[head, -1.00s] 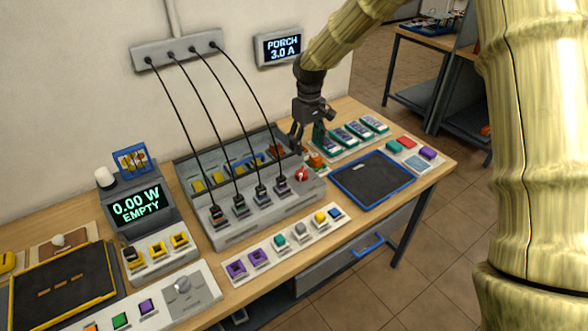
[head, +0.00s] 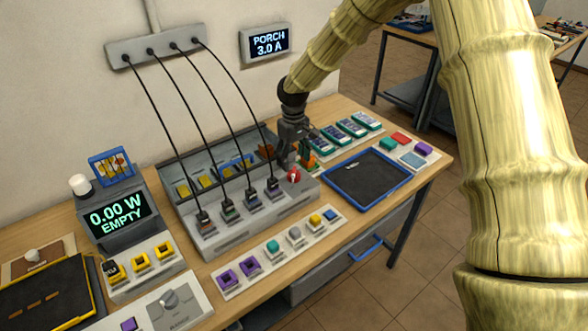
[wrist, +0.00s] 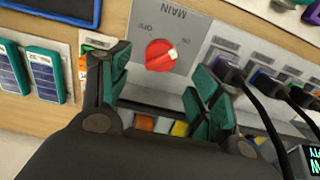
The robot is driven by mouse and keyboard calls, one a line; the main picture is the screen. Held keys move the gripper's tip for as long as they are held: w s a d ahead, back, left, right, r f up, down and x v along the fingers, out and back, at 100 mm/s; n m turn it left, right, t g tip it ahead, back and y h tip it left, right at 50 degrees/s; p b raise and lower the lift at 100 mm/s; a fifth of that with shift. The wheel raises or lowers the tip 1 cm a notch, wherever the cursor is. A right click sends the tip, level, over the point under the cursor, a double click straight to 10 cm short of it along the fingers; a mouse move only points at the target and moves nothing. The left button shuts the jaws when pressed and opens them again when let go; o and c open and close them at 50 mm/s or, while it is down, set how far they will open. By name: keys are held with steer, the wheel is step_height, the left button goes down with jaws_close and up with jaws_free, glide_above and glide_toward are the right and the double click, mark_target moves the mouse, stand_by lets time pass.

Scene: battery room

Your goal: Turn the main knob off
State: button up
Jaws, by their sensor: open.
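The main knob (wrist: 161,55) is a red round knob with a pale pointer mark on a grey panel (wrist: 140,22) lettered MAIN, OFF and ON. In the wrist view its pale mark points to the right, toward the ON side. The knob shows in the head view (head: 293,175) at the right end of the grey charging unit (head: 260,226). My gripper (wrist: 163,88) is open and empty, its green-padded fingers apart on either side below the knob in the wrist view. It does not appear to touch the knob. In the head view my gripper (head: 288,165) is just behind the knob.
Black cables (head: 160,140) run from the wall strip (head: 165,45) to plugs left of the knob. A blue-rimmed tray (head: 367,179) lies to the right. Green modules (head: 343,133) stand behind it. A strip of coloured blocks (head: 280,250) lies in front.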

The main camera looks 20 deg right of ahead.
mark_target(294, 170)
steer(key=shift+s+f+p, duration=0.15)
steer(key=shift+f+p, duration=0.7)
steer(key=shift+f, duration=2)
steer(key=c, duration=1.1)
